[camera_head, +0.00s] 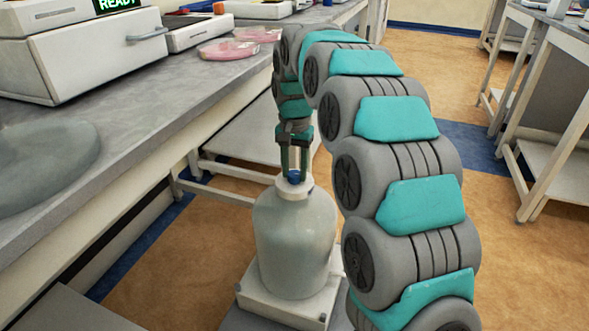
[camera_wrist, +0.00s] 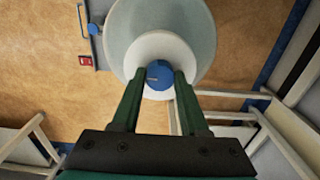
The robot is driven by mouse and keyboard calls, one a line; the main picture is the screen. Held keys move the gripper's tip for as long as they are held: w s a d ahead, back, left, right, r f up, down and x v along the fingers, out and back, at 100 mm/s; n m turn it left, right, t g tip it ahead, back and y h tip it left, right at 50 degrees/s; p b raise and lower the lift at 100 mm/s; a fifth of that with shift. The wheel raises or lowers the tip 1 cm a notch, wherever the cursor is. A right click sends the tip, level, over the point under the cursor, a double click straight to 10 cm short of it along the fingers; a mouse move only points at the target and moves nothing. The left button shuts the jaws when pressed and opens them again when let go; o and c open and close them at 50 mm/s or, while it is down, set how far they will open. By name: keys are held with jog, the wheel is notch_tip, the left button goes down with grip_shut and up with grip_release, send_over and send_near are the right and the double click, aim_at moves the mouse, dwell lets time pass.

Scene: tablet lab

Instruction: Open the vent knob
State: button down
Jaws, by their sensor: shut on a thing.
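The vent knob is a small blue knob (camera_head: 294,176) on top of the white cap (camera_head: 294,188) of a large pale, translucent jug (camera_head: 295,240). My gripper (camera_head: 294,172) points straight down over the jug, with its fingers on either side of the knob. In the wrist view the blue knob (camera_wrist: 159,75) sits between the two green fingertips (camera_wrist: 160,78), and the gripper is shut on it. A short mark shows on the knob's top. The white cap (camera_wrist: 160,48) spreads out around and beyond it.
The jug stands on a white base (camera_head: 290,302). A grey bench (camera_head: 150,110) with white instruments and pink dishes (camera_head: 228,49) runs along the left. My arm fills the middle right. Open floor (camera_head: 520,260) lies right of it, with another bench (camera_head: 560,110) beyond.

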jog(key=shift+n, duration=0.3)
jog(key=n, duration=0.3)
jog(key=shift+n, duration=0.3)
jog(key=n, duration=0.4)
jog(key=shift+n, duration=0.3)
jog(key=n, duration=0.4)
jog(key=shift+p, duration=0.35)
jog(key=n, duration=0.5)
jog(key=shift+c, duration=2.1)
grip_release()
